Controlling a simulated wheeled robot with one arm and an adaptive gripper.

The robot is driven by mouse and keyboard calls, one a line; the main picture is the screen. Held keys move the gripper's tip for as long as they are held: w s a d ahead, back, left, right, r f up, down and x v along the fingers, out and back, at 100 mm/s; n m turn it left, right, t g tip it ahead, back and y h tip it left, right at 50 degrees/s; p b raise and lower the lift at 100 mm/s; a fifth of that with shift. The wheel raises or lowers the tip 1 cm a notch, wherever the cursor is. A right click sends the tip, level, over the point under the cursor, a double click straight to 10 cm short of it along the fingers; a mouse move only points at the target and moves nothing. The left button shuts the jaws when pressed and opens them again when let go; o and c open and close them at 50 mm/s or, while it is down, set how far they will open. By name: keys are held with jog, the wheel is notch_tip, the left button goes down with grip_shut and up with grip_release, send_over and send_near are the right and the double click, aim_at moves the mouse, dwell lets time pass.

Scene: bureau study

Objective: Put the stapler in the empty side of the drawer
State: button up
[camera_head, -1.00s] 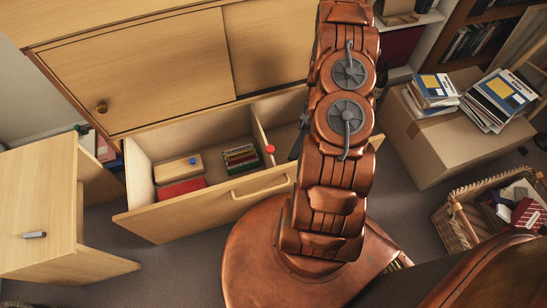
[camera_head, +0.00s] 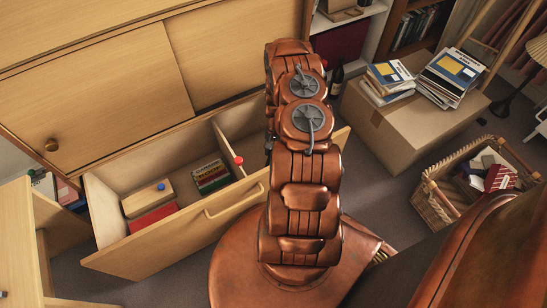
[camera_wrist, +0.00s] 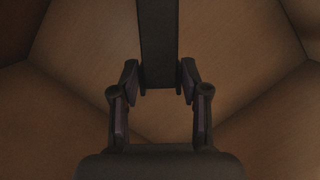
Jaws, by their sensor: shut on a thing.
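The open drawer (camera_head: 160,248) is pulled out of the wooden cabinet. A divider (camera_head: 225,145) splits it. Its left side holds a wooden box, a red item and a row of small colored items. Its right side (camera_head: 240,118) is partly hidden by my arm; the part that shows is bare. In the wrist view my gripper (camera_wrist: 160,80) is shut on the stapler (camera_wrist: 158,40), a long dark bar between the fingers. Wooden surfaces surround it, like the inside of a compartment. Whether the stapler touches the bottom cannot be told. The head view hides gripper and stapler behind my arm.
A red knob (camera_head: 238,160) is by the divider. A wooden unit (camera_head: 20,245) stands at the left. A cardboard box (camera_head: 400,130) with books is at the right, with a wicker basket (camera_head: 435,205) in front of it. Grey floor lies between basket and drawer.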

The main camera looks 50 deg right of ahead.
jog(key=shift+w+d+b+x, duration=0.1)
jog(key=shift+d+b+x, duration=0.1)
jog(key=shift+x, duration=0.45)
jog(key=shift+w+d+b+x, duration=0.1)
jog(key=shift+b+x, duration=0.05)
jog(key=shift+x, duration=0.55)
jog(key=shift+d+b+x, duration=0.1)
jog(key=shift+b+x, duration=0.1)
jog(key=shift+x, duration=0.45)
jog(key=shift+f, duration=0.2)
jog(key=o, duration=1.3)
jog(key=shift+c, duration=0.2)
jog(key=shift+r, duration=0.15)
jog(key=p+v, duration=0.2)
jog(key=v, duration=0.5)
jog(key=shift+d+r, duration=0.1)
jog(key=shift+r, duration=0.1)
